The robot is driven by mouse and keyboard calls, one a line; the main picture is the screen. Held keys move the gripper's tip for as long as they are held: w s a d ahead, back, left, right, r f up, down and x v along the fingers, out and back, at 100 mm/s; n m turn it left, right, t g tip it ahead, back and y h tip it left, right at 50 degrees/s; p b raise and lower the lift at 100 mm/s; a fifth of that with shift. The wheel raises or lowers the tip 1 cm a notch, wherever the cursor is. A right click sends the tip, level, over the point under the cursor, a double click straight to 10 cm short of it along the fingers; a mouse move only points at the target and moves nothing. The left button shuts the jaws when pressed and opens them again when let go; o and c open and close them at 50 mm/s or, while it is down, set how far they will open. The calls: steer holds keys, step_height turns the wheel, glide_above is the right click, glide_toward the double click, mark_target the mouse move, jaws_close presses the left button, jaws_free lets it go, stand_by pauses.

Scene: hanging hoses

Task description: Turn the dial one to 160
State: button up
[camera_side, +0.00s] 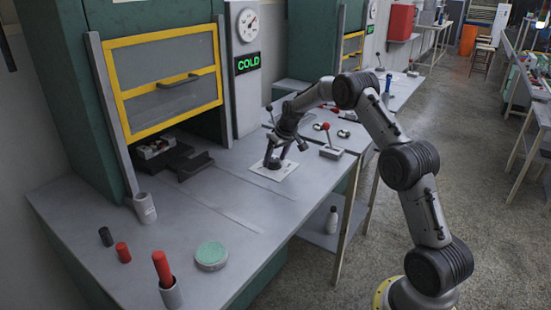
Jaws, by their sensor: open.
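My gripper (273,162) points down over a small white plate (287,173) on the grey bench. It is open. Its fingers are at or just above the plate.
A lever box with a red knob (326,128) stands right of my gripper. A yellow-framed furnace door (165,80) is at left, with a dark tray (180,160) below. The bench's middle is clear.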

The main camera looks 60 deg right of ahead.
jaws_close()
steer(key=shift+d+n+y, duration=0.1)
steer(key=shift+n+y, duration=0.5)
steer(key=shift+n, duration=1)
jaws_free()
steer(key=v, duration=1.4)
